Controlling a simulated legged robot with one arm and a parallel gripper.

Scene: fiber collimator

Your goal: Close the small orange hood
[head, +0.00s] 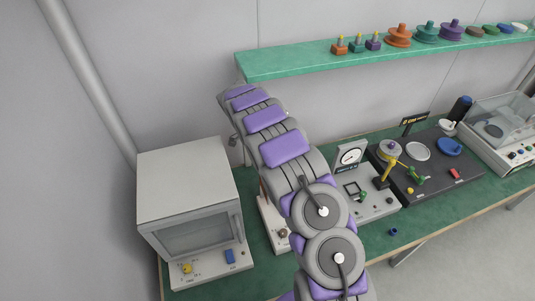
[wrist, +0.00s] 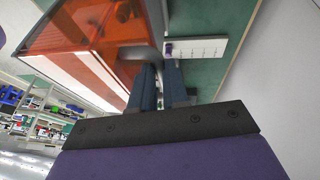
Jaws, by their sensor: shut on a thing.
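The small orange hood (wrist: 80,58) is see-through and fills the upper left of the wrist view, looking tilted. My gripper (wrist: 159,70) is at the hood's right edge, its two dark blue fingers close together. A pale grey piece, which looks like the hood's handle, shows between the fingertips. The grip itself is partly hidden. In the head view my arm covers the gripper and most of the hood. Only a thin reddish strip (head: 263,189) shows at the arm's left side, above a white base (head: 272,226).
A white box with a window (head: 188,205) stands left of my arm. A gauge unit (head: 350,157) and a dark plate (head: 426,184) with small parts are to the right. A green shelf (head: 290,66) with coloured pieces runs behind. A white strip (wrist: 196,48) lies near the fingertips.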

